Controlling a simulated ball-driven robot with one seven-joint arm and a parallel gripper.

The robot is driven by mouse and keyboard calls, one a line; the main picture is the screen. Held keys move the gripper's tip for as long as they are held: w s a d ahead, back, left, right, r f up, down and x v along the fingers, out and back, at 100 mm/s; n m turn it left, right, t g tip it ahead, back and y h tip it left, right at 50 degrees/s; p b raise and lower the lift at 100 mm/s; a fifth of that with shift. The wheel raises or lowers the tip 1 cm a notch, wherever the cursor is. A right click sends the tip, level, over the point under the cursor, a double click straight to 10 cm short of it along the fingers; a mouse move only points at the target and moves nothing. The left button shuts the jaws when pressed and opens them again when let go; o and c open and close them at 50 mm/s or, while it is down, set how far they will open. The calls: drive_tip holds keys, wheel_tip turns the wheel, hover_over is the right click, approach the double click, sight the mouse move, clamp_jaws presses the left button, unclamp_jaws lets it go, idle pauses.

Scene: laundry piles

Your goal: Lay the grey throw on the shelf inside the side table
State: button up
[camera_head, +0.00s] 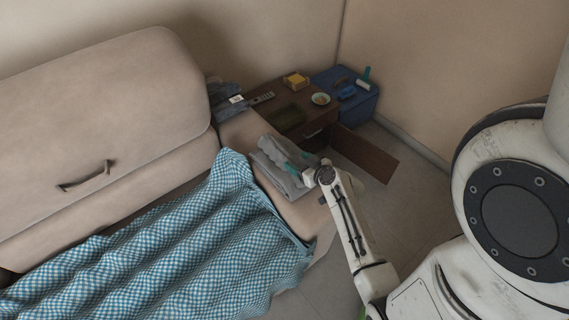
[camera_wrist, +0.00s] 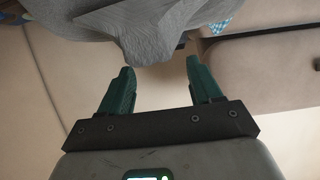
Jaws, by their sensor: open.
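The grey throw (camera_head: 272,168) lies folded and rumpled on the sofa arm. In the wrist view the throw (camera_wrist: 125,28) fills the upper left, just beyond the fingers. My gripper (camera_head: 302,163) is at the throw's right side. In the wrist view my gripper (camera_wrist: 158,79) has its green fingers spread with nothing clearly between them. The left fingertip is close to the cloth's edge; I cannot tell if they touch. The dark brown side table (camera_head: 313,126) stands behind the sofa arm, its door (camera_head: 365,153) swung open. Its inner shelf is hidden from this angle.
On the table top are a dark green folded cloth (camera_head: 287,115), a yellow item (camera_head: 296,79), a small bowl (camera_head: 320,99) and a remote (camera_head: 262,98). A checked blanket (camera_head: 170,245) covers the sofa seat. Floor (camera_head: 392,200) right of the sofa is clear.

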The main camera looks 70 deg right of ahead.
sight(288, 156)
drive_tip(key=shift+w+d+f, duration=0.15)
drive_tip(key=shift+w+d, duration=0.15)
drive_tip(key=shift+w, duration=0.25)
drive_tip(key=shift+p+x, duration=0.45)
drive_tip(key=shift+x, duration=1.7)
drive_tip(key=shift+f, duration=0.1)
drive_tip(key=shift+c, duration=0.5)
clamp_jaws()
